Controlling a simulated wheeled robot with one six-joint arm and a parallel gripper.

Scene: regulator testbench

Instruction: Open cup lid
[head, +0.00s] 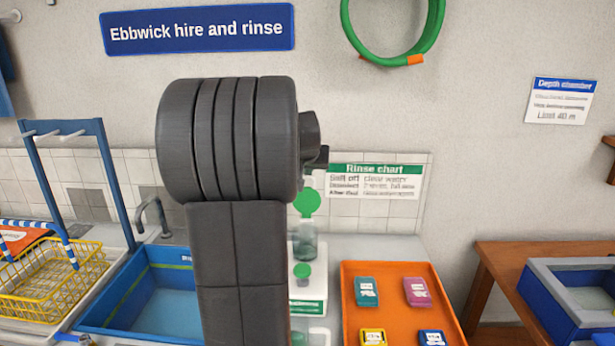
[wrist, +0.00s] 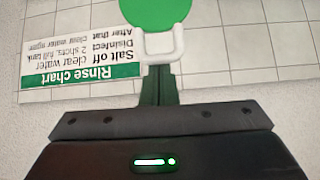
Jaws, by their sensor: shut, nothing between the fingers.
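In the head view a round green lid (head: 307,202) stands face-on above a clear cup (head: 305,243), to the right of my dark arm. The lid looks raised, but my arm covers part of this area. In the wrist view the green lid (wrist: 157,12) is at the top, cut off by the frame edge, with a white U-shaped piece (wrist: 163,48) under it. My gripper (wrist: 160,72) is shut and empty, its fingers pointing at the white piece. I cannot tell whether they touch it. The cup is not visible in the wrist view.
An orange tray (head: 350,310) with several small coloured boxes is right of the cup. A smaller green disc (head: 302,270) is below the cup. A blue basin (head: 130,305) and yellow basket (head: 30,300) are on the left. A blue bin (head: 565,310) is far right.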

